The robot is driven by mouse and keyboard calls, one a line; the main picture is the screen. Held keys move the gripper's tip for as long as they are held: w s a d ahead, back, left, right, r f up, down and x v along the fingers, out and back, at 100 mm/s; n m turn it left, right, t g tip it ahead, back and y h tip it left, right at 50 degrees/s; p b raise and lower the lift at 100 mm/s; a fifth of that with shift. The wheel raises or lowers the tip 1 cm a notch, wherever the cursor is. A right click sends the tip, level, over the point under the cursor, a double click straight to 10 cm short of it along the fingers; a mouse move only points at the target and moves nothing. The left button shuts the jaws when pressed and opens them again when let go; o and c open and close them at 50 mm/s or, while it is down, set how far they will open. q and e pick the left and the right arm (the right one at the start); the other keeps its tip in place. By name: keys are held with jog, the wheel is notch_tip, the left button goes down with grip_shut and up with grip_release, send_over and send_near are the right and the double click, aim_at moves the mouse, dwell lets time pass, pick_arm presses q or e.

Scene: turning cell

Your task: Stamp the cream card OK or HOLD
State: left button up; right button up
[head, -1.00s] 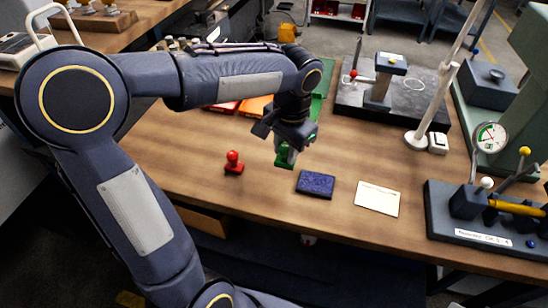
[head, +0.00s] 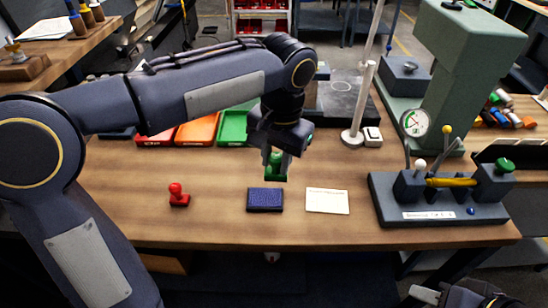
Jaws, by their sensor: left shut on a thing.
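My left gripper (head: 275,152) is shut on a green stamp (head: 277,172). It holds the stamp upright just behind the dark blue ink pad (head: 265,200); I cannot tell its exact height above the table. The cream card (head: 327,201) lies flat to the right of the pad, with a line of print too small to read. A red stamp (head: 179,195) stands on the table to the left of the pad. Part of my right gripper (head: 455,296) shows at the bottom right edge; its fingers are not clear.
Red (head: 156,136), orange (head: 197,130) and green (head: 233,127) trays sit behind my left arm. A pale post (head: 358,110) rises behind. The wooden table (head: 220,225) is bare in front.

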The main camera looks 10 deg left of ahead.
pick_arm(q)
jog(key=shift+o, duration=0.9)
jog(key=shift+c, duration=1.4)
jog(key=a+f, duration=0.1)
jog(key=f, duration=0.2)
jog(key=w+a+f+p, duration=0.1)
jog(key=f, duration=0.2)
jog(key=w+a+f, duration=0.1)
jog(key=f, duration=0.3)
jog(key=shift+w+a+f+p, duration=0.1)
jog(key=shift+w+a+p, duration=0.05)
jog(key=shift+w+p, duration=0.15)
jog(key=shift+f, duration=0.1)
jog(key=shift+s+f+b, duration=0.1)
jog(key=shift+f+b, duration=0.3)
jog(key=shift+f, duration=0.2)
